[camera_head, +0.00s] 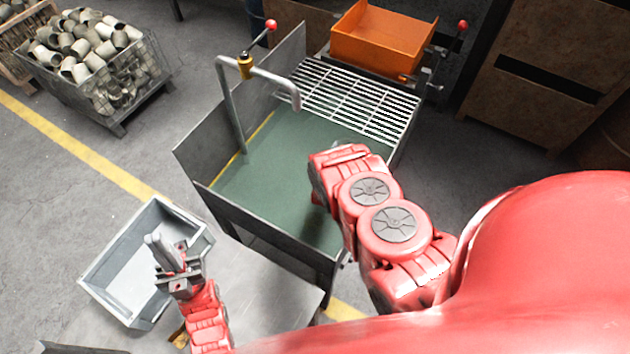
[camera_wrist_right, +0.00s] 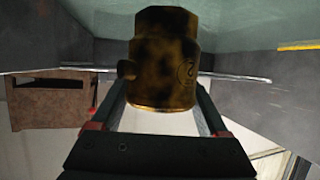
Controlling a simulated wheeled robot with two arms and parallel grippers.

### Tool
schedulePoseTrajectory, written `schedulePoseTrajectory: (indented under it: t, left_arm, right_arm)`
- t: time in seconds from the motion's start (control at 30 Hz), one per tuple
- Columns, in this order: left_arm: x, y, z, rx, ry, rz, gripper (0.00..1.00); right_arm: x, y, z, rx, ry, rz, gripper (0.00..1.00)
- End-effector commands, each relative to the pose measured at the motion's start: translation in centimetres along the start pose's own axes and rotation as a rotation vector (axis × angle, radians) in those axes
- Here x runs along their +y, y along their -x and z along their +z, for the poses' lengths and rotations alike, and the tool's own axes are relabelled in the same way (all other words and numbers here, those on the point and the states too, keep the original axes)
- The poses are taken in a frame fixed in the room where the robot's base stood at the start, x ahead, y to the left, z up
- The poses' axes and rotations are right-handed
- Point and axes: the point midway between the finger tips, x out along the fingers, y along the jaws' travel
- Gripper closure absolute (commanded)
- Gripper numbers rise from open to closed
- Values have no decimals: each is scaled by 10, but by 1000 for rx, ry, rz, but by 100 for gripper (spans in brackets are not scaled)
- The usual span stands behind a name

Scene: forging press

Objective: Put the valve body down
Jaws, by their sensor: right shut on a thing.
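The valve body (camera_wrist_right: 165,60), a mottled brown and dark-yellow cylinder with a side stub, sits between the two fingers of my right gripper (camera_wrist_right: 163,100) in the right wrist view. The gripper is shut on it. In the head view my red right arm hides both this gripper and the valve body. The arm reaches over the green-bottomed steel tank (camera_head: 285,150); the green surface also shows in the right wrist view (camera_wrist_right: 255,25). I cannot tell whether the valve body touches anything. My left gripper (camera_head: 156,244) is above a grey tray; its finger gap is unclear.
The grey tray (camera_head: 103,270) is at the lower left. A bent pipe (camera_head: 232,105) rises at the tank's left side. A slatted grate (camera_head: 345,98) covers the tank's far end, near an orange bin (camera_head: 380,42). A wire crate (camera_head: 135,88) of pipe fittings stands at the upper left.

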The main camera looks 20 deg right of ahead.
Motion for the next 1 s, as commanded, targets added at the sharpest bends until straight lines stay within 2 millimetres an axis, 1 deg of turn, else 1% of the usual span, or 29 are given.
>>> schedulePoseTrajectory:
  t: [0.03,0.13,0.2,0.27,0.47,0.57,0.63,0.8,1.0]
  left_arm:
    - [1,13,2,0,0,0,100]
    - [2,30,5,0,0,0,100]
    - [2,41,7,0,0,0,100]
    - [2,32,6,-1,0,0,100]
    - [2,31,5,0,0,0,100]
    - [2,30,5,0,0,0,100]
    - [2,35,6,0,0,0,100]
    - [2,39,6,0,0,0,100]
    - [2,39,6,0,0,0,100]
  right_arm:
    - [1,-6,12,1,-2,2,100]
    - [1,-13,31,1,0,1,100]
    - [2,-19,48,-1,-1,3,100]
    - [1,-19,44,3,-1,1,100]
    - [0,-23,52,5,0,2,100]
    - [1,-25,62,0,-1,1,100]
    - [1,-29,71,2,0,1,100]
    - [1,-34,83,2,0,2,100]
    - [0,-35,85,0,-1,0,100]
